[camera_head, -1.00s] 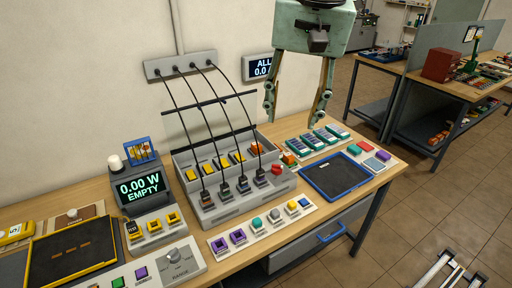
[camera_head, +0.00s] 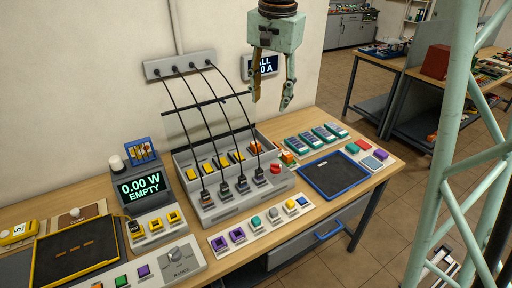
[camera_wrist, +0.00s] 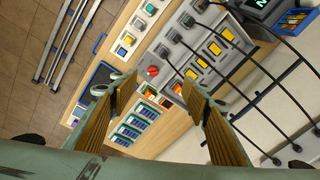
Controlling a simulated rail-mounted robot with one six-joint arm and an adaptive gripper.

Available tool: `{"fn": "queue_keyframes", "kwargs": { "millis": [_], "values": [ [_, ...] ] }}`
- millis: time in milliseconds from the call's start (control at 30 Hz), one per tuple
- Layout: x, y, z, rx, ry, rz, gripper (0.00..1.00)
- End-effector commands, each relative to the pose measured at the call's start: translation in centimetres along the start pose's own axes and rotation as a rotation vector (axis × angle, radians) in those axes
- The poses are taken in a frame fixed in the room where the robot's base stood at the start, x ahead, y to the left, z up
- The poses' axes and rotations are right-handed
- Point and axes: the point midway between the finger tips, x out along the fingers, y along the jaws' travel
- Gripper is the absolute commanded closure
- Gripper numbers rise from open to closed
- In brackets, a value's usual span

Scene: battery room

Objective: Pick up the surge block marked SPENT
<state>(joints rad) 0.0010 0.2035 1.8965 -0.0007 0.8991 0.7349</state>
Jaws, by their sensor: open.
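My gripper (camera_head: 270,101) hangs open and empty above the back of the bench. In the wrist view its two fingers (camera_wrist: 155,92) are spread wide with nothing between them. Several teal-framed blocks (camera_head: 318,137) lie in a row at the back right of the bench. They also show between and beyond the fingers in the wrist view (camera_wrist: 135,122). Orange blocks (camera_head: 287,156) sit just left of that row. Several yellow blocks (camera_head: 222,162) stand in the grey cabled rack (camera_head: 238,203). I cannot read the word SPENT on any block.
Black cables run from a wall strip (camera_head: 180,65) down to the rack. A red knob (camera_head: 275,168) is at the rack's right end. A blue-rimmed dark tray (camera_head: 335,176) is empty at the right. A display (camera_head: 140,187) reads 0.00 W EMPTY.

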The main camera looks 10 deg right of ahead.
Motion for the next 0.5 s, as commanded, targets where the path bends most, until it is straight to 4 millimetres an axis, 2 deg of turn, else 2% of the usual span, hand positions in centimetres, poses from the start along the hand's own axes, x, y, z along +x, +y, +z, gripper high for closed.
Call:
{"fn": "queue_keyframes", "kwargs": {
  "millis": [500],
  "values": [
    [5.9,-5.2,-5.8,0.161,-0.032,0.033,0.57]
  ]
}}
